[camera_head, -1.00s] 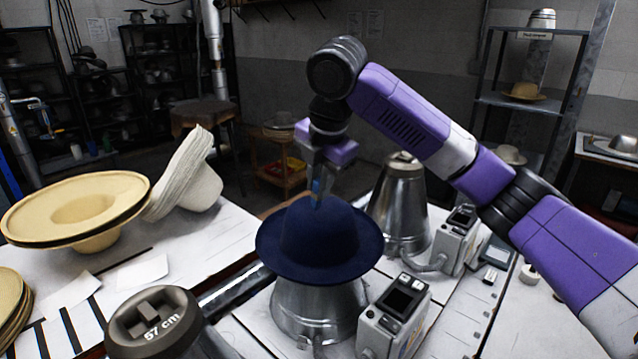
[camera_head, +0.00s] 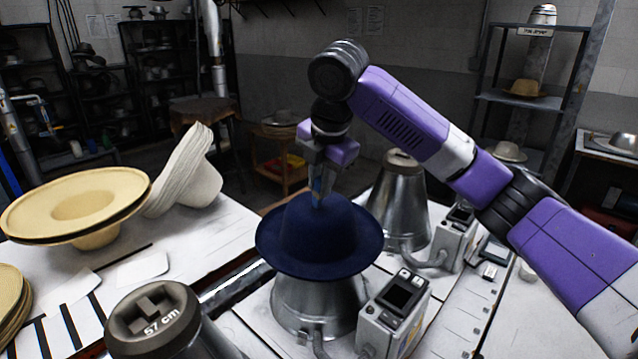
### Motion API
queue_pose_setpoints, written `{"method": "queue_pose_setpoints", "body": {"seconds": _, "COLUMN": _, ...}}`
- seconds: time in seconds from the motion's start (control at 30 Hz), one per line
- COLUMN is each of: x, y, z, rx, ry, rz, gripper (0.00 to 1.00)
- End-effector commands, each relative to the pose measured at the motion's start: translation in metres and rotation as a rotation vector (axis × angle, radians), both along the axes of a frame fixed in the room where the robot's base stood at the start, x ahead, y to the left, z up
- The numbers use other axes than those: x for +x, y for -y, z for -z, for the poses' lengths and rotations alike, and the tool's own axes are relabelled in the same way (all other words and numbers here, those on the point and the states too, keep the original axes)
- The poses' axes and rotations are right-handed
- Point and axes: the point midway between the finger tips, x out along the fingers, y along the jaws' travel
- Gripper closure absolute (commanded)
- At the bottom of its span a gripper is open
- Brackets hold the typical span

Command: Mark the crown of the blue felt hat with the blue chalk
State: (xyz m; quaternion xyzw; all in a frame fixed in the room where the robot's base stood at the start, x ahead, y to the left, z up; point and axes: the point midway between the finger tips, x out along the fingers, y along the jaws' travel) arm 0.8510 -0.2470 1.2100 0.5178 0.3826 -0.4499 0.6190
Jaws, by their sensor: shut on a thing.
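The blue felt hat (camera_head: 318,245) sits crown up on a metal hat form (camera_head: 312,303) in the middle of the view. My gripper (camera_head: 319,190) points down at the hat's crown from above. It is shut on the blue chalk (camera_head: 317,186), a small strip of which shows between the fingers. The fingertips are at the top of the crown, but I cannot tell whether the chalk touches the felt. No mark shows on the visible side of the crown.
A second metal form (camera_head: 403,200) stands behind right. Control boxes (camera_head: 395,310) flank the forms. A dark block marked 57 cm (camera_head: 155,322) stands at front left. Straw hats (camera_head: 80,205) and stacked white hats (camera_head: 185,180) lie on the left table.

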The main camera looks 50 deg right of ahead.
Motion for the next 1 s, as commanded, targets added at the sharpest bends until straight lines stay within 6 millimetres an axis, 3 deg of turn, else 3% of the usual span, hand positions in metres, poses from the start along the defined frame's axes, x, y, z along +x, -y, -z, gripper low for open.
{"method": "queue_pose_setpoints", "body": {"seconds": 1.0, "x": 0.025, "y": 0.051, "z": -0.001, "rx": 0.001, "ry": 0.000, "rz": 0.001, "gripper": 1.00}}
